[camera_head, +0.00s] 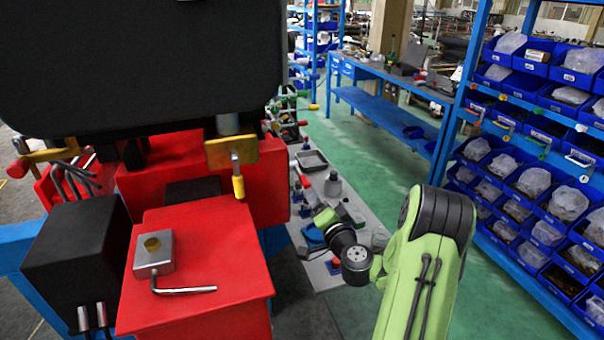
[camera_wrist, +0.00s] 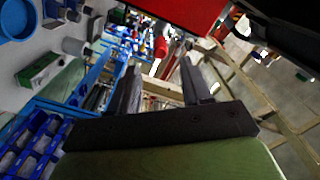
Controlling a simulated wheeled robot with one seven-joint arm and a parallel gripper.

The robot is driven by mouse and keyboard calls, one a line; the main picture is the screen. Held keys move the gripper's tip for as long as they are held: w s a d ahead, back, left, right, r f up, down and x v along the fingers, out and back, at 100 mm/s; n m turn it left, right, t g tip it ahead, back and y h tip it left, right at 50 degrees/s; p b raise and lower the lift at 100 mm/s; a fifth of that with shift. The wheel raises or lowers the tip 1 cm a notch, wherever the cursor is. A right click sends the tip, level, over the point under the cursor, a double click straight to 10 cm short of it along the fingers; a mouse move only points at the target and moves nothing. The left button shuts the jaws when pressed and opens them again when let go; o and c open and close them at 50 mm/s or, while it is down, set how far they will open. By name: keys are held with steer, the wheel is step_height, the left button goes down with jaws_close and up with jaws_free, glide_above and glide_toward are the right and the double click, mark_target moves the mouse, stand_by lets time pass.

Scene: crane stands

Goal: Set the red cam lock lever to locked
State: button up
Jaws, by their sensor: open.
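I cannot say for sure which part is the red cam lock lever. A red-tipped lever (camera_head: 17,168) sticks out at the far left of the crane stand in the head view. A small red rounded piece (camera_wrist: 160,47) shows beyond my fingers in the wrist view; I cannot tell whether it is a lever knob. My gripper (camera_wrist: 158,75) is open, with nothing between its two dark fingers. In the head view my green arm reaches in at right of centre, apart from the red stand; the fingers are not clear there.
A red block (camera_head: 210,255) carries a grey housing with a bent metal lever (camera_head: 183,290). A yellow-handled lever (camera_head: 238,186) hangs above it. A large black box (camera_head: 150,60) blocks the upper left. A cluttered bench (camera_head: 345,200) lies behind my arm; blue bin shelves (camera_head: 540,180) stand right.

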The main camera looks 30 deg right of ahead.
mark_target(308, 187)
steer(key=p+x, duration=0.2)
steer(key=x, duration=0.2)
steer(key=p+x, duration=0.3)
steer(key=x, duration=0.1)
steer(key=shift+w+r, duration=0.2)
steer(key=shift+w, duration=0.15)
steer(key=shift+w+d+f, duration=0.15)
steer(key=shift+w+d, duration=0.05)
steer(key=shift+w, duration=0.15)
jaws_close()
